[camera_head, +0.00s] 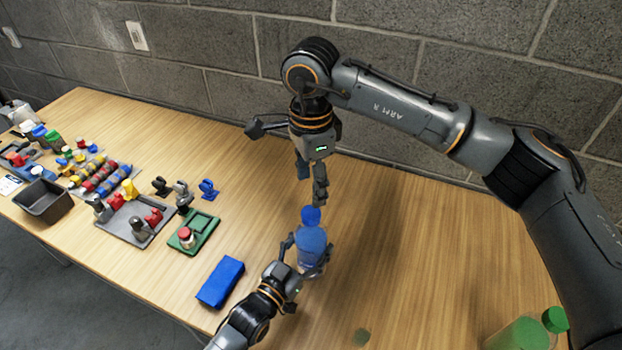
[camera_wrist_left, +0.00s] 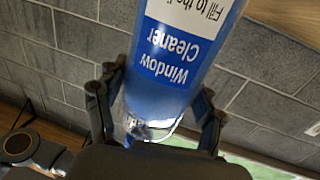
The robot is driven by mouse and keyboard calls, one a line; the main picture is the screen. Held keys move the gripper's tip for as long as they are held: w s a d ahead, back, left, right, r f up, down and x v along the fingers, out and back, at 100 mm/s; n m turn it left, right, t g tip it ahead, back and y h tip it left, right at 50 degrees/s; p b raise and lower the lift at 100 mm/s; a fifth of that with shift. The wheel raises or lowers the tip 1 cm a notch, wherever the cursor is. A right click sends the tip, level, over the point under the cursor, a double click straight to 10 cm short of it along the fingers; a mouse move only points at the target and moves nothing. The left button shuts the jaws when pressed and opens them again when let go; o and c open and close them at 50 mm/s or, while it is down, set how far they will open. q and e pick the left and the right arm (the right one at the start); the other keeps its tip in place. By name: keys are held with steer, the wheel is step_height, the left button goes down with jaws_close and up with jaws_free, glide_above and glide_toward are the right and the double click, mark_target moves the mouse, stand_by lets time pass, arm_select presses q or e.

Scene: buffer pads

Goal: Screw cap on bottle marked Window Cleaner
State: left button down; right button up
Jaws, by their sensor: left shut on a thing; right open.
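The blue bottle (camera_head: 311,240) stands upright near the middle of the table in the head view. The left wrist view shows its "Window Cleaner" label (camera_wrist_left: 170,55), upside down. My left gripper (camera_wrist_left: 155,108) is shut on the bottle, one finger on each side. A blue cap (camera_head: 311,215) sits at the top of the bottle; I cannot tell how tightly it is seated. My right gripper (camera_head: 313,190) is open, pointing down just above the cap. Its fingers appear clear of the cap, though the small gap is hard to judge.
A blue block (camera_head: 220,282) lies at the front edge. A green tray (camera_head: 205,228) with a red-topped jar (camera_head: 186,238) is left of the bottle, with several coloured parts beyond. A green bottle (camera_head: 520,335) and green cap (camera_head: 555,319) are at lower right. The table's right side is mostly clear.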

mark_target(311, 212)
step_height(311, 212, down, 8)
steer(key=shift+f, duration=0.1)
stand_by(0.4)
steer(key=c, duration=1.2)
steer(key=shift+c, duration=0.2)
steer(key=shift+m, duration=0.3)
jaws_close()
